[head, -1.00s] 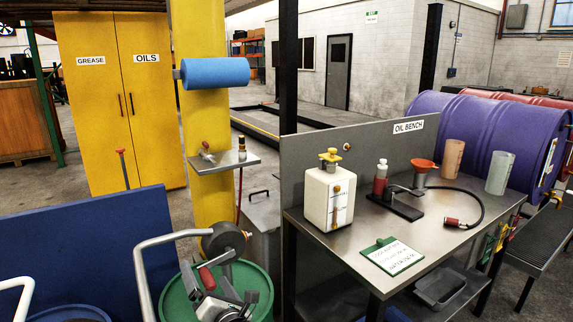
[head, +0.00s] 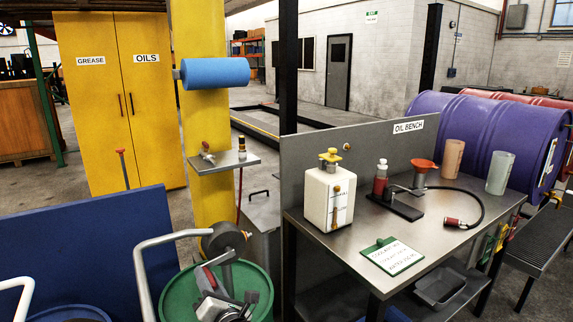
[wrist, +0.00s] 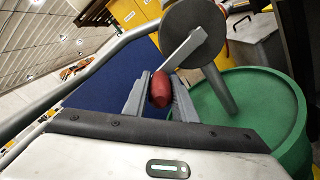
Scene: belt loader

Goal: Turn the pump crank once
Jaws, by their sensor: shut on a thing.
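The pump's round grey body (head: 222,240) stands above the green drum (head: 180,298) in the head view; it also shows in the wrist view (wrist: 192,38). A flat grey crank arm (wrist: 182,52) runs from this body down to a red handle (wrist: 160,90). My gripper (wrist: 159,98) is shut on the red handle, with one finger on each side. In the head view my gripper (head: 212,284) is low over the drum, and the handle is partly hidden by it.
A bent grey rail (head: 147,275) stands close left of the drum, by a blue panel (head: 90,240). The oil bench (head: 350,225) is to the right, carrying a white container (head: 318,200). A small shelf (head: 225,162) is on the yellow column behind.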

